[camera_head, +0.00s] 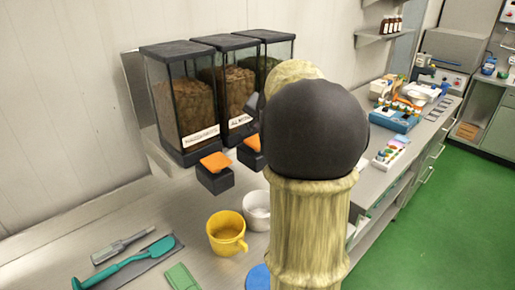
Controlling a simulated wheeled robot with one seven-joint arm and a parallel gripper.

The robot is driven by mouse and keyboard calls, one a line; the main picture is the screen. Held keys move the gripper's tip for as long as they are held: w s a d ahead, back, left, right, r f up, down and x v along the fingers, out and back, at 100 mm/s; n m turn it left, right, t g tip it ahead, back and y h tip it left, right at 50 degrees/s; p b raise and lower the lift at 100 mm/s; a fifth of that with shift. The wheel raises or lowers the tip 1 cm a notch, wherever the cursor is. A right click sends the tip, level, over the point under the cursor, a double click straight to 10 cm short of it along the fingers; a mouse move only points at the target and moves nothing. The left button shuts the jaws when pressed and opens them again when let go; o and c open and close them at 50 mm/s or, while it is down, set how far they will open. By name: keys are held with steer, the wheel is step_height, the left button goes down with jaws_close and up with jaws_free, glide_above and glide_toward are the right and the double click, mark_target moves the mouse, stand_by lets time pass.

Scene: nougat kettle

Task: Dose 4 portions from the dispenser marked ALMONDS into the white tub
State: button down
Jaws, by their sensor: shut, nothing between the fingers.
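Three clear dispensers with black lids stand in a row against the wall. The middle one (232,88) holds brown pieces; its small label (240,121) seems to begin with "AL" and fits ALMONDS. Its orange paddle (253,141) sits on a black outlet, partly hidden by my arm. The white tub (255,208) stands on the counter in front of the dispensers, its right side hidden by my arm; its contents cannot be made out. My arm rises across the middle of the view. My gripper's fingers are hidden behind it.
The left dispenser (182,95) has a longer label and an orange paddle (214,162). A yellow jug (226,236) stands just left of the tub. A teal tool (130,262) and a green cloth-like item (182,277) lie front left. Blue trays (396,119) stand farther right.

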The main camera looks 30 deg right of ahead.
mark_target(257, 136)
steer(key=shift+f+b, duration=0.75)
steer(key=shift+f, duration=0.5)
steer(key=shift+w+f, duration=0.1)
stand_by(1.0)
steer(key=shift+f+b, duration=0.15)
steer(key=shift+b, duration=0.15)
steer(key=shift+w+a+f, duration=0.1)
steer(key=shift+a+f, duration=0.1)
steer(key=shift+r, duration=0.1)
steer(key=shift+s+d, duration=0.25)
steer(key=shift+d, duration=0.05)
